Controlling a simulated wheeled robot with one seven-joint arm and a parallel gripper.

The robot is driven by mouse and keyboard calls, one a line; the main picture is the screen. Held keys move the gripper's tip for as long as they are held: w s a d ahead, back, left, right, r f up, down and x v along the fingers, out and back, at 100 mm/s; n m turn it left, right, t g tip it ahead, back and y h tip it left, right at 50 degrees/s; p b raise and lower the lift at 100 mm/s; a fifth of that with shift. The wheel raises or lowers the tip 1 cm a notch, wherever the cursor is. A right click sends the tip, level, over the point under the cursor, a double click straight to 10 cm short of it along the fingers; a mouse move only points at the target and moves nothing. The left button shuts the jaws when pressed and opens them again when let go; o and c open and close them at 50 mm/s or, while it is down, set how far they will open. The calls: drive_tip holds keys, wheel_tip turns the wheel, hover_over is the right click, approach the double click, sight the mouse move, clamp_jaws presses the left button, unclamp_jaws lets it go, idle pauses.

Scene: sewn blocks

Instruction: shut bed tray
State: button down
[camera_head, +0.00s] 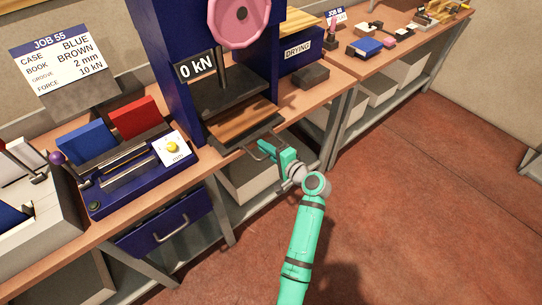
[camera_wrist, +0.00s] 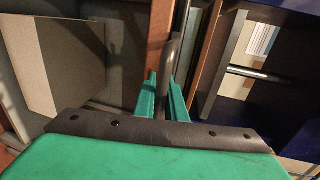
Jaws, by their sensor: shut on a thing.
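The bed tray (camera_head: 248,137) sticks out from the base of the blue press, with a dark front edge and a looped metal handle (camera_head: 250,152). A brown wooden board (camera_head: 232,121) shows in the press just behind the edge. My gripper (camera_head: 266,148) is at the right part of the handle, in front of the bench. In the wrist view the handle bar (camera_wrist: 171,62) runs between my two green fingers (camera_wrist: 163,97), which are shut on it. The fingertips partly hide the handle.
The blue press (camera_head: 168,45) shows a 0 kN display and a pink wheel (camera_head: 240,18). A blue device with a lever (camera_head: 130,175) stands left on the bench. A blue drawer (camera_head: 165,222) hangs below. The red floor in front is clear.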

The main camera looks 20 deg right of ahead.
drive_tip(key=shift+w+a, duration=0.25)
drive_tip(key=shift+w, duration=0.3)
drive_tip(key=c, duration=1.8)
unclamp_jaws()
drive_tip(key=v, duration=1)
drive_tip(key=shift+s+d, duration=0.2)
drive_tip(key=shift+s, duration=0.1)
